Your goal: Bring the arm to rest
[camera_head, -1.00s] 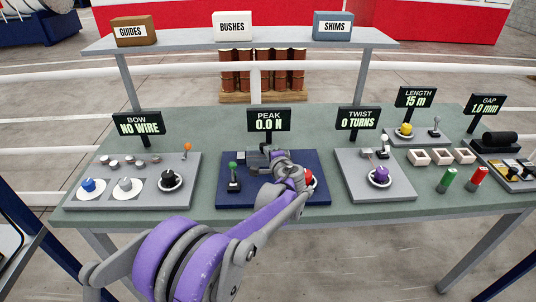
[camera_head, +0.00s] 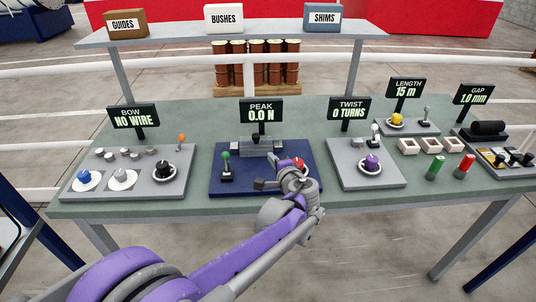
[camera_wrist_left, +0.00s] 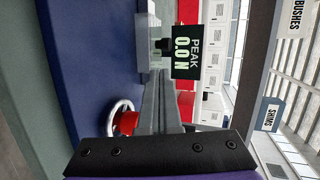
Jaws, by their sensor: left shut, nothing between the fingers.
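My left arm reaches in from the bottom of the head view to the blue PEAK station (camera_head: 220,181). A red knob in a white ring (camera_wrist_left: 126,122) shows beside the fingers in the wrist view. In the head view the red knob (camera_head: 299,162) is partly hidden behind my wrist. My right gripper is not in view.
The PEAK sign (camera_head: 261,110) reads 0.0 N above a grey fixture (camera_head: 262,146). A green-topped lever (camera_head: 226,165) stands left of my gripper. The BOW station (camera_head: 120,180) and TWIST station (camera_head: 366,165) flank it. Bare green table (camera_head: 330,200) lies along the front.

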